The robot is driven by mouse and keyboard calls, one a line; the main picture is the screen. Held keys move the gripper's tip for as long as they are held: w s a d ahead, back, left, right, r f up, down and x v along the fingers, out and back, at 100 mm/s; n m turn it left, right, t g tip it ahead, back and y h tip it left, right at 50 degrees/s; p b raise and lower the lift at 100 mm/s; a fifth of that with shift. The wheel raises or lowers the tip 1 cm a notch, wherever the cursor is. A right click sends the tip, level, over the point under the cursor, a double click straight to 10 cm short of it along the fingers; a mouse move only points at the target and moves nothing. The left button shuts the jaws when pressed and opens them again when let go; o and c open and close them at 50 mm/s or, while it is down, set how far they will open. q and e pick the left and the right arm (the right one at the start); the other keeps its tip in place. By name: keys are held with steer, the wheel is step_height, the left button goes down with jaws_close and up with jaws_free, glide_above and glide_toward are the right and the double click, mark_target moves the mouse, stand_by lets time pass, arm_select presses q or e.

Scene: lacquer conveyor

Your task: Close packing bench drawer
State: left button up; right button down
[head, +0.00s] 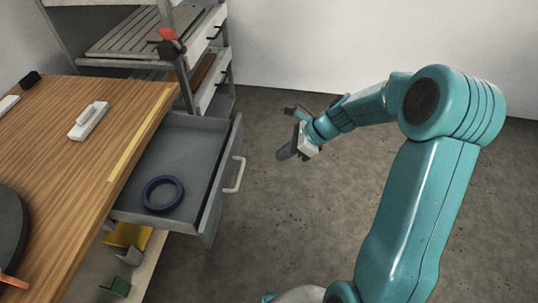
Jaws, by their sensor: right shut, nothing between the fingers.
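The grey packing bench drawer (205,136) is pulled out to the right from under the wooden bench top (88,143). A dark blue ring (163,194) lies flat on its floor. The drawer's pale handle (235,175) is on its right-hand front panel. My right gripper (284,154) is shut and empty, out over the floor to the right of the drawer front. It is apart from the handle, with a gap between them. My left gripper is not in view.
A grey shelf rack (222,75) with slatted trays stands behind the bench. A white object (88,121) lies on the bench. Yellow and green items (124,236) are on a lower shelf. The concrete floor (290,225) right of the drawer is clear.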

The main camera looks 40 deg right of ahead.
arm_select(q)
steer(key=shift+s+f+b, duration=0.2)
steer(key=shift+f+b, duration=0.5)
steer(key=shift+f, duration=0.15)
arm_select(e)
steer(key=w+a+r+x, duration=0.1)
steer(key=x, duration=1)
steer(key=shift+w+a, duration=0.3)
steer(key=shift+w, duration=0.2)
steer(key=shift+r, duration=0.15)
